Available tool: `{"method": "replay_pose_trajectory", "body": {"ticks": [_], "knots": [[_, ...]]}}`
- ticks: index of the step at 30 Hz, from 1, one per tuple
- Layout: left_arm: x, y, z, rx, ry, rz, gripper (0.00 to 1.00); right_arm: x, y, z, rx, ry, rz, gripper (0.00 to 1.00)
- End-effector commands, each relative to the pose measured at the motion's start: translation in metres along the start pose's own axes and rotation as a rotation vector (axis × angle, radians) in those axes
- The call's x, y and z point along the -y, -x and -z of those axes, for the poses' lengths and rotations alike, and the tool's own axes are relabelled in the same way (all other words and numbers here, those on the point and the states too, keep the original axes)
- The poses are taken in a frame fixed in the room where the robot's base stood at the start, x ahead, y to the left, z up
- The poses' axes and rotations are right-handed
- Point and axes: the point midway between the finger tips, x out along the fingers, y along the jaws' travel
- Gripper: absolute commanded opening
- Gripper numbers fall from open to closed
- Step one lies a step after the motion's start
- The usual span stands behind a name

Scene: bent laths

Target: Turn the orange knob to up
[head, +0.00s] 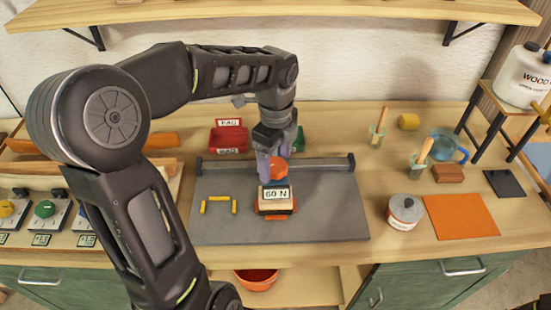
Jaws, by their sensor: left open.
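A round orange piece (278,168) stands just behind the block marked "60 N" (274,198) on the grey board. I cannot tell if it is the orange knob or which way it points. My left gripper (272,162) is open and reaches down at this orange piece, with a finger at its left side. I cannot tell if they touch. At the far left, a yellow knob (6,209) and a green knob (45,209) sit on small panels. A third panel (84,222) is partly hidden by my left arm. My right gripper is out of view.
The grey board (330,215) has a bar along its back edge and small yellow pieces (219,198). A red tray (229,139) stands behind it. A shelf hangs above.

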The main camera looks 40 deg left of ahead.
Motion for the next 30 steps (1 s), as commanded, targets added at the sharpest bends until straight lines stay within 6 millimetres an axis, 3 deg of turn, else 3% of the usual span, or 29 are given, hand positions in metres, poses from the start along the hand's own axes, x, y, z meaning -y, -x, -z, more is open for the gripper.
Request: {"method": "replay_pose_trajectory", "body": {"ticks": [11,30], "knots": [[0.0000,-0.0073,-0.0002,0.000,0.000,0.001,0.73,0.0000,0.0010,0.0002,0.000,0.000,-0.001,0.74],[0.0002,-0.0069,-0.0001,0.000,0.000,0.002,0.20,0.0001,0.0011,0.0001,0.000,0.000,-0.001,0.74]]}}
